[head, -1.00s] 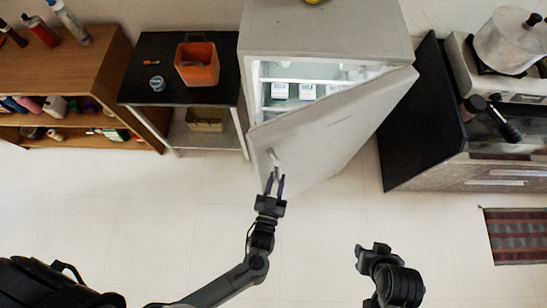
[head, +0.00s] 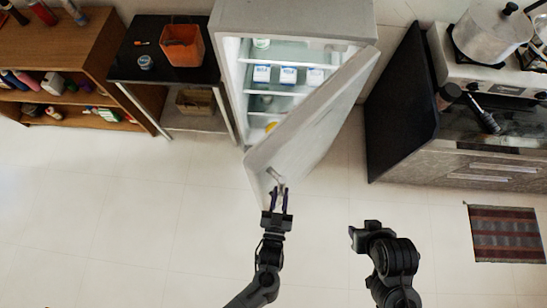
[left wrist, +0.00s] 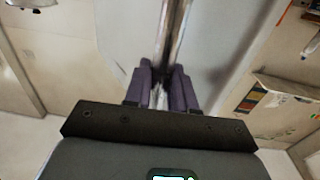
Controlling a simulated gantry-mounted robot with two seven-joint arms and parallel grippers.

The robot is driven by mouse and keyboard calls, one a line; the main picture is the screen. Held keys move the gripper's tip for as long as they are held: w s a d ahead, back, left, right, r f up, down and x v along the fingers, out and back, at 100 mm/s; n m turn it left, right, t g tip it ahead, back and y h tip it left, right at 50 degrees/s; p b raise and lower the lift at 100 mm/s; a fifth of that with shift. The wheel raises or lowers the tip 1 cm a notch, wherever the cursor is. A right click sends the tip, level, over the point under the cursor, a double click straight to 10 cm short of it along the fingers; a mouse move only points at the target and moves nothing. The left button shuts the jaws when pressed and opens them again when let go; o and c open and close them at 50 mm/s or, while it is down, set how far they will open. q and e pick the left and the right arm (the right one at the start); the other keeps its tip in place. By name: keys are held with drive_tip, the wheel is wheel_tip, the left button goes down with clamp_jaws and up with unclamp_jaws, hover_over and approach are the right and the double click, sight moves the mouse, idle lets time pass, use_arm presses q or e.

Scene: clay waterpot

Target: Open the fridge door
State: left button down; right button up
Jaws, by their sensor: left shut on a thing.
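The white fridge (head: 290,22) stands at the back middle. Its door (head: 318,118) is hinged on the right and stands well open, showing lit shelves inside. The metal door handle (head: 273,178) is near the door's free edge. My left gripper (head: 279,192) is at the handle and shut on it. In the left wrist view the handle (left wrist: 176,35) runs between the purple fingers of my left gripper (left wrist: 163,85). My right arm (head: 385,255) is in the head view at the lower right, away from the fridge; its fingers are not clear.
A black side table (head: 125,68) with an orange container (head: 183,45) stands left of the fridge. A wooden shelf (head: 100,25) is farther left. A dark counter with a stove (head: 500,80) stands right. The pale floor (head: 130,220) in front is clear.

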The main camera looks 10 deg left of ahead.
use_arm(q)
drive_tip(key=shift+s+d+f, duration=0.15)
drive_tip(key=shift+d+f, duration=0.05)
drive_tip(key=shift+d, duration=0.35)
drive_tip(key=c, duration=1.2)
unclamp_jaws()
drive_tip(key=shift+o, duration=0.8)
drive_tip(key=shift+w+d+r, duration=0.2)
drive_tip(key=shift+w, duration=0.2)
drive_tip(key=shift+s+a, duration=0.1)
use_arm(e)
drive_tip(key=shift+w+d+r, duration=0.1)
drive_tip(key=shift+w+d, duration=0.15)
drive_tip(key=shift+w, duration=0.05)
use_arm(q)
drive_tip(key=s+b, duration=0.1)
drive_tip(key=s, duration=1)
drive_tip(key=shift+b, duration=0.35)
use_arm(e)
drive_tip(key=shift+f, duration=0.95)
